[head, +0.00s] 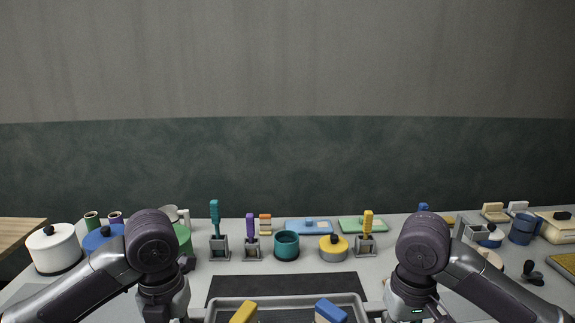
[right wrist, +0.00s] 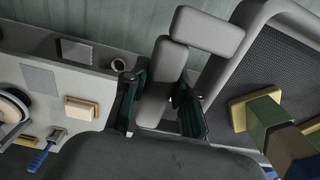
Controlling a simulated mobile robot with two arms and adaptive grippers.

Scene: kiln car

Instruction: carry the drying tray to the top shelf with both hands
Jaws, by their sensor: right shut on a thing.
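The drying tray (head: 290,298) is a grey rimmed tray with a dark mesh floor, cut off at the bottom of the head view. A yellow block (head: 243,313) and a blue block (head: 330,312) stand in it. In the right wrist view the tray's rim (right wrist: 228,68) and several blocks show at the right. My right gripper (right wrist: 158,105) has its fingers on either side of the tray's grey handle (right wrist: 165,82) and is shut on it. My left gripper (head: 178,312) is at the tray's left side; its fingers are hidden. No shelf can be made out.
A grey table holds a dark mat (head: 285,285) behind the tray. Behind that stand a teal pot (head: 286,246), a yellow-lidded pot (head: 333,248) and several tool holders. A white pot (head: 54,247) is at left, blue cups (head: 522,229) at right. The space above is clear.

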